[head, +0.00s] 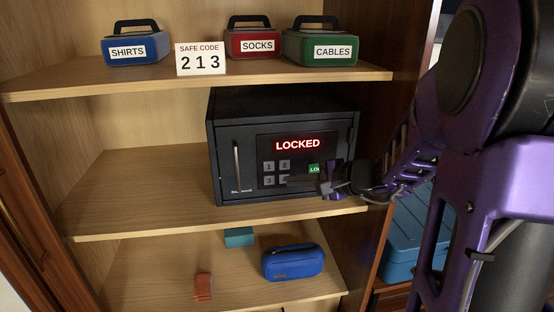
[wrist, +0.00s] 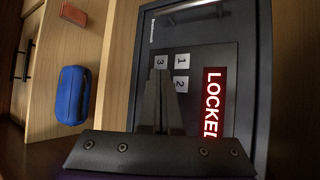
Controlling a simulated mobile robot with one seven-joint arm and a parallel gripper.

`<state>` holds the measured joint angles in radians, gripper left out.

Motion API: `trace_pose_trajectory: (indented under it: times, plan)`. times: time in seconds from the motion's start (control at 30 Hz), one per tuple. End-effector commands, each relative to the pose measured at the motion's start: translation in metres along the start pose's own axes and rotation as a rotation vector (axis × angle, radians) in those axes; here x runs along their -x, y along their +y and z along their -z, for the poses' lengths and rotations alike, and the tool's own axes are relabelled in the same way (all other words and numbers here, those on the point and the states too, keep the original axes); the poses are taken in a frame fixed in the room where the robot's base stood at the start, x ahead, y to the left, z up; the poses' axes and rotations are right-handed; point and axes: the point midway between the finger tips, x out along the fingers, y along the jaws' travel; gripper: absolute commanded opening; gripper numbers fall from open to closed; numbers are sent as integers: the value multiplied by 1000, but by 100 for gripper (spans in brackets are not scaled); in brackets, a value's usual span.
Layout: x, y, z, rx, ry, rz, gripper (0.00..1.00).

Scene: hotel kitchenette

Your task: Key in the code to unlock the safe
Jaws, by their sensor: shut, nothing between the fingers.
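The dark safe (head: 231,190) stands on the middle shelf with its door shut. Its red display (head: 298,144) reads LOCKED. Keys 1 (head: 268,166), 2 (head: 285,164) and 3 (head: 268,181) are readable, with one more key (head: 284,179) below 2, partly hidden. A green button (head: 313,169) is right of the keys. The code card (head: 201,59) reads SAFE CODE 213. My gripper (head: 291,181) is shut and empty in front of the lower right key. In the wrist view its fingertips (wrist: 162,83) cover that spot, beside key 2 (wrist: 181,84); contact cannot be told.
Blue SHIRTS (head: 136,47), red SOCKS (head: 249,38) and green CABLES (head: 318,46) boxes stand on the top shelf. A blue case (head: 292,263), a teal block (head: 239,237) and a red item (head: 203,287) lie below. The middle shelf is clear left of the safe.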

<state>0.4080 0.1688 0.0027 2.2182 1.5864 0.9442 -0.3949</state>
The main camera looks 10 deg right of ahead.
Motion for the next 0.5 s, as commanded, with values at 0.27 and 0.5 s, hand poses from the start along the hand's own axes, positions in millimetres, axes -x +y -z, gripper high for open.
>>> trace_pose_trajectory:
  times: [0.27, 0.5]
  plan:
    - [-23, -15, 16, 1, -1, 0, 0]
    - [-28, -20, 20, 1, 0, 0, 0]
